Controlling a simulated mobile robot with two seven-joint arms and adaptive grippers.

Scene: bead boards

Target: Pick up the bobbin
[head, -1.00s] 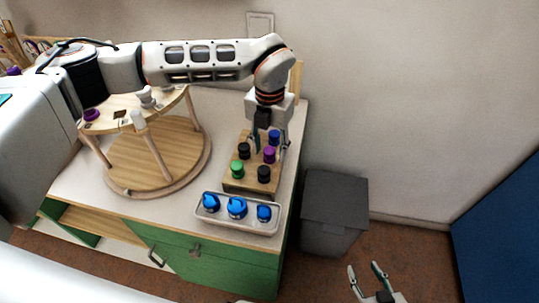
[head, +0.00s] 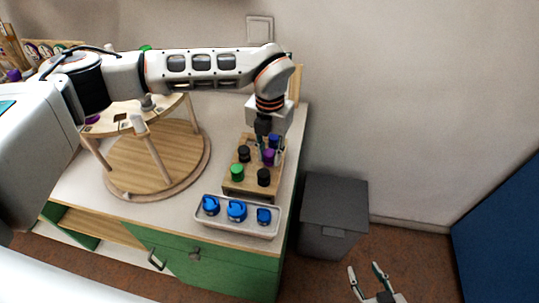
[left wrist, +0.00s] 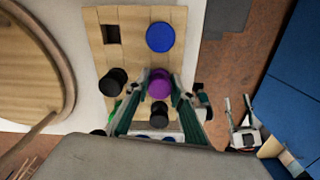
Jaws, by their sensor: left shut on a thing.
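A purple bobbin (head: 269,159) stands at the right side of a wooden block (head: 232,187). My left gripper (head: 266,150) points down over the block and is shut on the purple bobbin. In the left wrist view the purple bobbin (left wrist: 159,82) shows between the two fingertips of the left gripper (left wrist: 158,88). Whether it is still seated in the block cannot be told. My right gripper (head: 368,278) is open and empty, low at the right, away from the counter.
The block also holds a green bobbin (head: 237,172), a blue one (head: 273,140) and two black ones (head: 244,154). A white tray (head: 240,226) with blue pieces lies in front. A round wooden stand (head: 150,165) is left. A grey bin (head: 332,205) stands right of the counter.

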